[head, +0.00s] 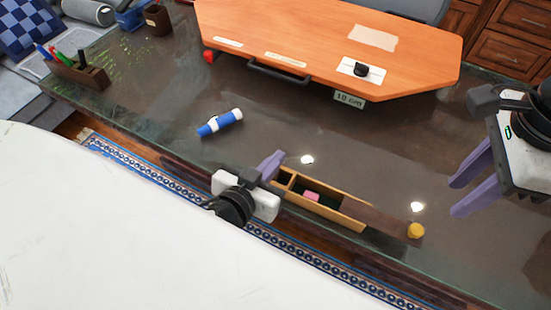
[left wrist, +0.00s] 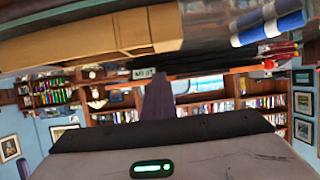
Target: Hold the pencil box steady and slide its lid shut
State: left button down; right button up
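The pencil box (head: 347,221) is a long, narrow wooden box near the table's front edge, open at the top. A pink item (head: 311,196) and a dark green interior show inside. A dark brown flat strip (head: 388,221), which looks like the lid, extends from its right end towards a yellow round piece (head: 415,231). My left gripper (head: 271,164) is at the box's left end; whether it grips the box is unclear. The box (left wrist: 90,38) also fills the upper left of the left wrist view, by one purple finger. My right gripper (head: 455,198) is open and empty, right of the box and above the table.
A blue and white cylinder (head: 220,122) lies on the dark glossy table behind the box. An orange board (head: 330,40) with a black handle is at the back. A pen holder (head: 78,72) stands at the far left. The table between box and board is mostly clear.

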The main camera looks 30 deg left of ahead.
pick_arm(q)
jog(key=c, duration=2.4)
grip_release()
jog(key=shift+c, duration=0.2)
jog(key=o, duration=1.9)
